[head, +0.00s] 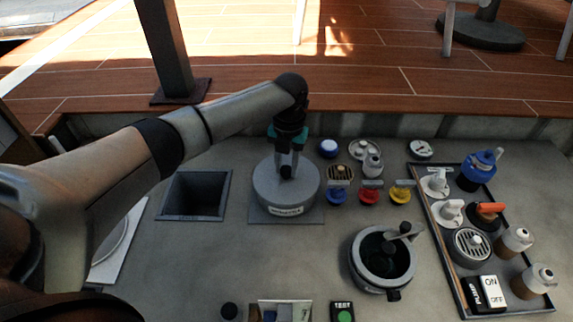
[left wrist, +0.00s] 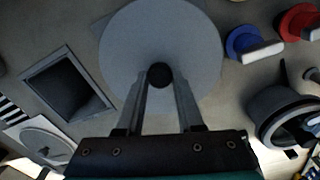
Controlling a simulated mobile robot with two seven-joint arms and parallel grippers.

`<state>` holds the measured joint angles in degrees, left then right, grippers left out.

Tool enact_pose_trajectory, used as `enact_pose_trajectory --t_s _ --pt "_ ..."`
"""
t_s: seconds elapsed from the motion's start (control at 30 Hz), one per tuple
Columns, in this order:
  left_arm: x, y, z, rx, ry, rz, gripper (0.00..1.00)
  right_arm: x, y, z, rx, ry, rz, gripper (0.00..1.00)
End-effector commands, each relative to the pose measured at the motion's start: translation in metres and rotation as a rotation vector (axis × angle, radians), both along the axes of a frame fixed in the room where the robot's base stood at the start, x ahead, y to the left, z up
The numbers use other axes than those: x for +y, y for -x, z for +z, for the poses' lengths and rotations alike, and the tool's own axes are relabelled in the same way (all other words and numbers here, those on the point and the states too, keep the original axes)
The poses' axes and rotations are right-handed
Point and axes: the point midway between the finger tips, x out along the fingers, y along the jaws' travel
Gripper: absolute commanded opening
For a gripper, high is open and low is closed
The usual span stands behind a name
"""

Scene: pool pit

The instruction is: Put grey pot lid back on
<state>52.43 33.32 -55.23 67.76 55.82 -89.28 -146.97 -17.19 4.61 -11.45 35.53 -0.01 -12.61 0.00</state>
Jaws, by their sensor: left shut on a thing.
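The grey round lid (left wrist: 190,40) has a small black knob (left wrist: 159,75) in its middle. In the head view, the lid (head: 268,182) is at the top of a grey drum-like body with a white label (head: 286,211) on its front, over a square grey plate (head: 258,215). I cannot tell whether there is a gap under the lid. My left gripper (head: 287,168) comes down from above and is shut on the lid's knob; its fingers (left wrist: 162,85) also show in the left wrist view. My right gripper is out of view.
A square dark opening (head: 196,194) is left of the lid. Blue, red and yellow valves (head: 370,192) stand to its right. An open dark round pot (head: 360,270) is at front right. A tray (head: 455,290) of fittings lies further right. Grey deck in front is mostly clear.

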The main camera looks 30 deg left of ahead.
Motion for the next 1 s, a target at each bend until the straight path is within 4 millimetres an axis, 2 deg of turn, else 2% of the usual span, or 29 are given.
enact_pose_trajectory --t_s 0.93,0.97,1.0 --pt "0.0001 0.0001 -0.0061 0.001 0.000 0.000 0.00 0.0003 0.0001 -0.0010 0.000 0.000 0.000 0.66" --pt "0.0001 0.0002 -0.0062 0.001 0.000 0.000 0.39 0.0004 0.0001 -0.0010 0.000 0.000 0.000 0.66" --pt "0.0001 0.0002 -0.0062 0.001 0.000 0.000 0.44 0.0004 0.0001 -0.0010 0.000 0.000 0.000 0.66"
